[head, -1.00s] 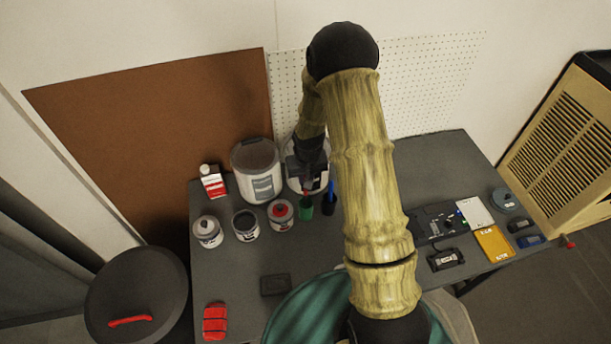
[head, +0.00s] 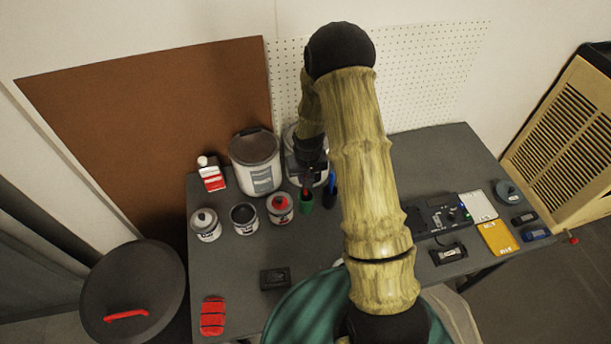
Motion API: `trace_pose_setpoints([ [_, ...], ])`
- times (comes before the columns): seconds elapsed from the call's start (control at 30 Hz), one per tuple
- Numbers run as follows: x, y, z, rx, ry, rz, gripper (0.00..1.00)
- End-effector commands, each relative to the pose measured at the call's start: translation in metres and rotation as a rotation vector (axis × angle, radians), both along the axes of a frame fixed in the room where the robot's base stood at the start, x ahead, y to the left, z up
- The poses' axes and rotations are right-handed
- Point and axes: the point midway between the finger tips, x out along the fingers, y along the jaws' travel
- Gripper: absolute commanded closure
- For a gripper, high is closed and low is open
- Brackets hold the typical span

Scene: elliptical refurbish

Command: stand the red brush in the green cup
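The green cup (head: 305,201) stands on the grey table, just right of a small can with a red top. The red brush (head: 306,185) shows as a small red piece at the cup's mouth, below the end of my arm; I cannot tell how deep it sits in the cup. My gripper (head: 308,172) is over the cup, small and dark, and its fingers are too unclear to show whether they hold the brush. A dark cup with a blue brush (head: 331,183) stands close on the right.
Several paint cans, including one with a red top (head: 280,208), stand left of the green cup. A large white bucket (head: 256,165) is behind them. A dark block (head: 275,278) lies in front. Electronics and a yellow box (head: 498,238) are at right.

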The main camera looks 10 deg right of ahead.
Motion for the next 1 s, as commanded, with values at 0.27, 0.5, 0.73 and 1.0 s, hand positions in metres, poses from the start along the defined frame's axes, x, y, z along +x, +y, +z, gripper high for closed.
trace_pose_setpoints([
  [0.27, 0.0, 0.0, 0.0, 0.0, 0.0, 0.0, 0.59],
  [0.5, 0.0, 0.0, 0.004, 0.0, 0.0, 0.0, 0.59],
  [0.73, -0.004, 0.0, 0.029, 0.001, -0.004, -0.001, 0.59],
  [1.0, -0.01, 0.0, 0.072, 0.0, -0.004, -0.001, 0.59],
])
